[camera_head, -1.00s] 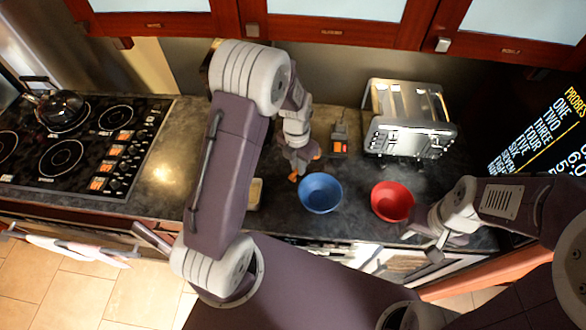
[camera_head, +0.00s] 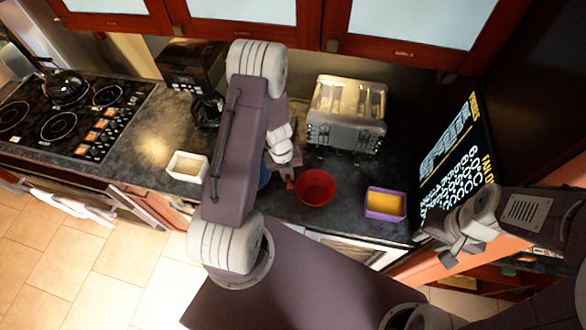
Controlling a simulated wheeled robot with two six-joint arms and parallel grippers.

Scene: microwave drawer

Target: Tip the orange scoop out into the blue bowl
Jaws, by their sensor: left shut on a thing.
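The blue bowl (camera_head: 265,177) is almost wholly hidden behind my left arm; only a sliver of blue shows. My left gripper (camera_head: 286,170) is just right of that sliver, over the counter, and its fingers are largely hidden by the arm. It is shut on the orange scoop (camera_head: 290,184), of which only a small orange bit shows, close to the left rim of the red bowl. How the scoop is tilted and what it holds cannot be seen. My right gripper (camera_head: 438,246) is open and empty at the counter's right front.
The red bowl (camera_head: 315,188) stands right of the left gripper. A purple box (camera_head: 386,216) with yellow-orange contents is further right; a white container (camera_head: 187,167) is left of my arm. A toaster (camera_head: 346,115), coffee machine (camera_head: 190,66) and stove (camera_head: 60,118) line the counter.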

